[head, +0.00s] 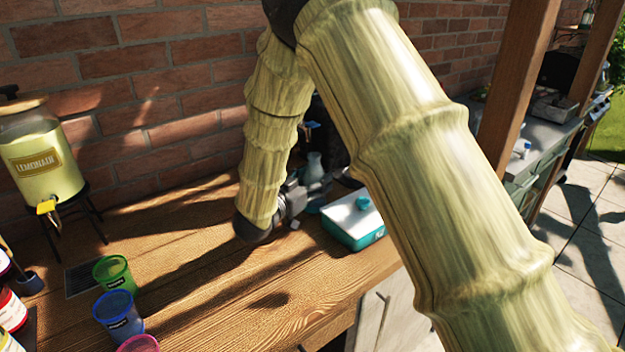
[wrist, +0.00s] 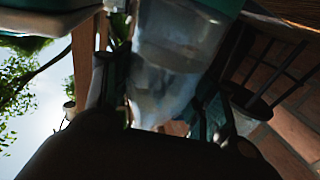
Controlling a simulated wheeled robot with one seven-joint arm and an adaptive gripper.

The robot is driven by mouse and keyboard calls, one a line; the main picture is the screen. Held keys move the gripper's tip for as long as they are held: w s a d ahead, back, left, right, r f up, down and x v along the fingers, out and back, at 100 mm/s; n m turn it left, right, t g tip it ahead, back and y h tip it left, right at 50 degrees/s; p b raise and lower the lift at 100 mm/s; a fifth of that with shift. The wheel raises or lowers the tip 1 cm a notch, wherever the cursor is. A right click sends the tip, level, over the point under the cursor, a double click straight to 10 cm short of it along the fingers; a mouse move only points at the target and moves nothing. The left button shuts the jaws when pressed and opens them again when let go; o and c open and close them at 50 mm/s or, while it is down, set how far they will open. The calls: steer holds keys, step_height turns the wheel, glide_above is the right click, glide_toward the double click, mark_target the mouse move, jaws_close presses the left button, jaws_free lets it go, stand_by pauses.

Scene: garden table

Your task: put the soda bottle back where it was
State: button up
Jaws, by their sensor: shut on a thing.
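The soda bottle (head: 314,168) is a pale, see-through bottle near the back of the wooden table in the head view. It looks roughly upright, and its lower part is partly hidden by my gripper (head: 312,192). My gripper is shut on it. In the wrist view the cloudy, clear bottle (wrist: 175,65) fills the space between the dark fingers of my gripper (wrist: 160,105). I cannot tell whether the bottle's base touches the table.
A teal box with a white lid (head: 353,224) stands close to the right of my gripper. A lemonade dispenser (head: 42,160) stands at the left. Green (head: 113,272), blue (head: 118,312) and pink (head: 139,344) cups stand front left. The middle table (head: 225,290) is clear.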

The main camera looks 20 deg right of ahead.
steer(key=shift+f, duration=0.15)
steer(key=o, duration=1.5)
steer(key=b+v, duration=0.1)
steer(key=v, duration=0.5)
steer(key=b+v, duration=0.1)
steer(key=v, duration=0.5)
steer(key=shift+r, duration=0.25)
